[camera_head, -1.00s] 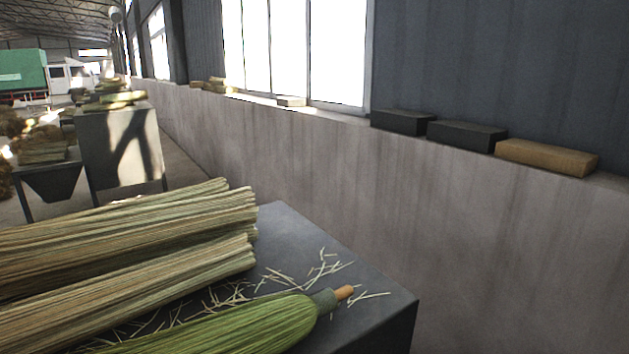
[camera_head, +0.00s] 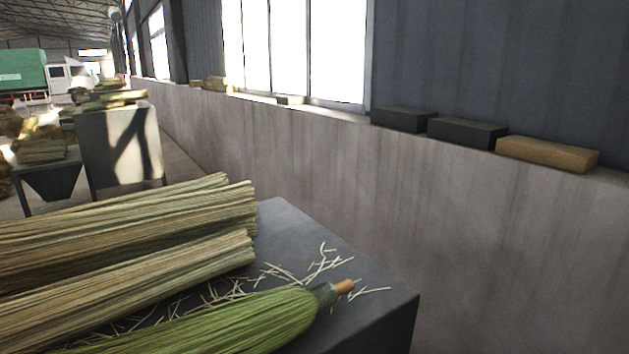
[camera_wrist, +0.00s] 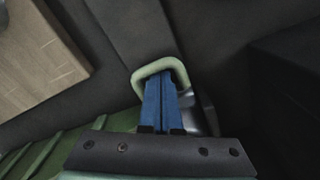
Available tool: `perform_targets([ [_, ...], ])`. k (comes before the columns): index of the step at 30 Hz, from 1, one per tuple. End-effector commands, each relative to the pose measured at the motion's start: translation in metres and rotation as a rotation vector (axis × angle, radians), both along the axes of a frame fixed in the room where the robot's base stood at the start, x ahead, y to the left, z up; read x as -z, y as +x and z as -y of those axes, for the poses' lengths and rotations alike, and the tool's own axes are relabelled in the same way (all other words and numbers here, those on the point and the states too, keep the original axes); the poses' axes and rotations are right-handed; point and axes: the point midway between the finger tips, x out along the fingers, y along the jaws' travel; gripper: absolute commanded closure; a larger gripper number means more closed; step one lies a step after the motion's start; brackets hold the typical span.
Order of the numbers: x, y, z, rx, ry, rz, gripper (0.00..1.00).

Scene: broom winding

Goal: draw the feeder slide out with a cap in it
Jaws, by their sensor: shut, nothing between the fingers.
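My gripper (camera_wrist: 161,84) shows in the wrist view as two blue fingers pressed together with nothing between them. A pale green loop handle (camera_wrist: 158,66) frames the fingertips on the top, left and right. The fingertips overlap the loop's opening; I cannot tell how deep they reach into it. The handle lies against dark panels, and which of these is the feeder slide is not clear. No cap can be made out in either view. My gripper is not in the head view.
In the wrist view, a wooden board (camera_wrist: 38,55) lies upper left and a green ribbed surface (camera_wrist: 50,150) lower left. The head view shows a dark table (camera_head: 300,225) with straw bundles (camera_head: 120,245) and a green broom head (camera_head: 230,322), beside a concrete wall (camera_head: 450,220).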

Motion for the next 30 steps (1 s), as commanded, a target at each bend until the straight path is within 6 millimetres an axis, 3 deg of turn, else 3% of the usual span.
perform_targets([
  [30, -0.001, -0.047, 0.032, 0.001, -0.001, -0.003, 1.00],
])
